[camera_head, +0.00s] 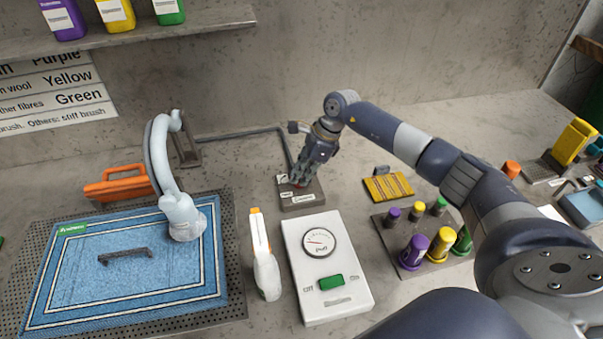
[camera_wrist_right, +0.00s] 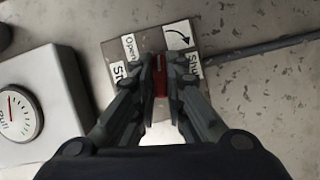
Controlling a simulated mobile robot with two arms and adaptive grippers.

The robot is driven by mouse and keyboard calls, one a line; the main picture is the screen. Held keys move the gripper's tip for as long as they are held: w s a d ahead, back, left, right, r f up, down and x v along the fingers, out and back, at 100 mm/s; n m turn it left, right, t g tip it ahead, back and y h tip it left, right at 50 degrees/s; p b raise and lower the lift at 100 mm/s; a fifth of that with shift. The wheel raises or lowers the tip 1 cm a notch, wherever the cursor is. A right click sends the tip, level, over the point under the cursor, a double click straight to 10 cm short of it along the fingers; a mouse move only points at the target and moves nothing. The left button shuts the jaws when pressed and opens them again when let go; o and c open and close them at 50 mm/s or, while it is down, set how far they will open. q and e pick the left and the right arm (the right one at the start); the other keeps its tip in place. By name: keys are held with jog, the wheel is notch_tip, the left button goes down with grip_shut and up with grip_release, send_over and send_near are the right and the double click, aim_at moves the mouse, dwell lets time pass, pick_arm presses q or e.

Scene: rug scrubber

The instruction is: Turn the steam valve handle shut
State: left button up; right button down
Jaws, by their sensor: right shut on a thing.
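The steam valve is a small grey box (camera_head: 305,203) on the bench in the head view, with a pipe running from it to the wall. My right gripper (camera_head: 299,181) reaches down onto it from above. In the right wrist view its fingers (camera_wrist_right: 160,78) are shut on the red valve handle (camera_wrist_right: 161,84), which is mostly hidden between them. The valve box (camera_wrist_right: 150,38) carries an "Open" label at left, and a "Shut" label with a curved arrow at right. Another label is partly covered. My left gripper does not show.
A white gauge box (camera_head: 333,288) with a green switch stands in front of the valve, a spray bottle (camera_head: 265,270) to its left. A blue rug (camera_head: 75,285) lies at left under a pale steam head (camera_head: 184,215). A bottle rack (camera_head: 440,256) stands right.

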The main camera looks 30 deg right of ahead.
jog(key=m+t+h, duration=0.1)
jog(key=m, duration=0.3)
jog(key=shift+s+a+f, duration=0.1)
jog(key=shift+s, duration=0.05)
jog(key=m+h+b, duration=0.1)
jog(key=m, duration=0.2)
jog(key=shift+a+t, duration=0.1)
jog(key=shift+t, duration=0.3)
jog(key=m+h+b, duration=0.1)
jog(key=m+b, duration=0.1)
jog(key=m, duration=0.1)
jog(key=shift+a+f+m+t, duration=0.1)
jog(key=shift+m+t, duration=0.3)
jog(key=m+h+b, duration=0.2)
jog(key=m, duration=0.2)
jog(key=shift+a+m+b, duration=0.1)
jog(key=shift+m+b, duration=0.3)
jog(key=c, duration=1.7)
grip_release()
jog(key=shift+o, duration=0.3)
